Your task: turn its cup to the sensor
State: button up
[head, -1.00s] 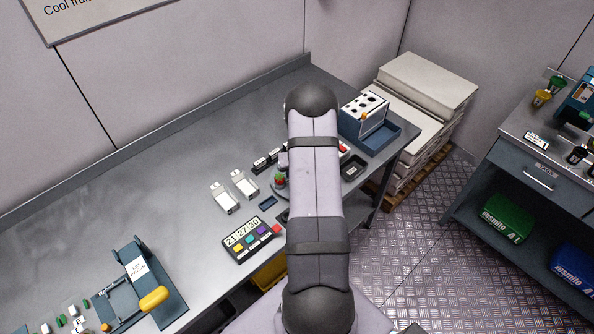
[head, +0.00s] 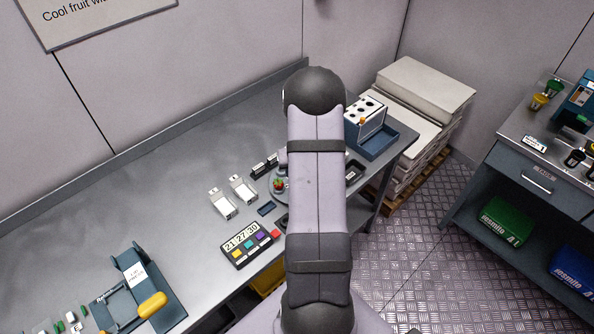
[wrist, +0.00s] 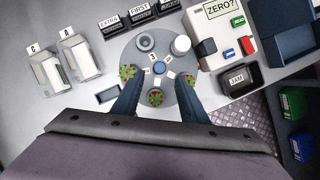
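A round grey turntable (wrist: 146,60) sits in the middle of the wrist view, with a blue hub (wrist: 159,68) and small number tags, one reading 3. In the head view my arm hides most of the turntable (head: 279,192). I cannot tell which thing is the sensor.
A white box labelled ZERO? (wrist: 205,47) with coloured buttons and a black JAM tray (wrist: 238,80) stand right of the turntable. White holders C and A (wrist: 78,59) are left; dark labelled blocks (wrist: 120,24) are behind. A coloured-button panel (head: 249,245) lies near the bench's front edge.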

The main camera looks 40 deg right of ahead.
jog(key=shift+s+d+f, duration=0.1)
jog(key=shift+d+f, duration=0.05)
jog(key=c, duration=0.7)
jog(key=s+d+b, duration=0.1)
jog(key=d, duration=0.1)
jog(key=s+d+m+h+b, duration=0.1)
jog(key=s+d+b, duration=0.1)
jog(key=d, duration=0.1)
jog(key=s+d+m+b, duration=0.1)
jog(key=d, duration=0.1)
jog(key=shift+s+d+b, duration=0.25)
jog(key=shift+d+b, duration=0.1)
jog(key=shift+b, duration=0.05)
grip_shut()
jog(key=s+n+h+b, duration=0.2)
jog(key=s+n+b, duration=0.3)
jog(key=s+n, duration=0.7)
jog(key=w+a+n+t+y, duration=0.2)
jog(key=a+n, duration=0.4)
jog(key=a, duration=0.1)
jog(key=w+a+n+t+y, duration=0.2)
jog(key=w+a+n, duration=0.1)
jog(key=a+n, duration=0.3)
jog(key=shift+w+a+n+t, duration=0.2)
jog(key=shift+a+n+t, duration=0.1)
jog(key=shift+a, duration=0.5)
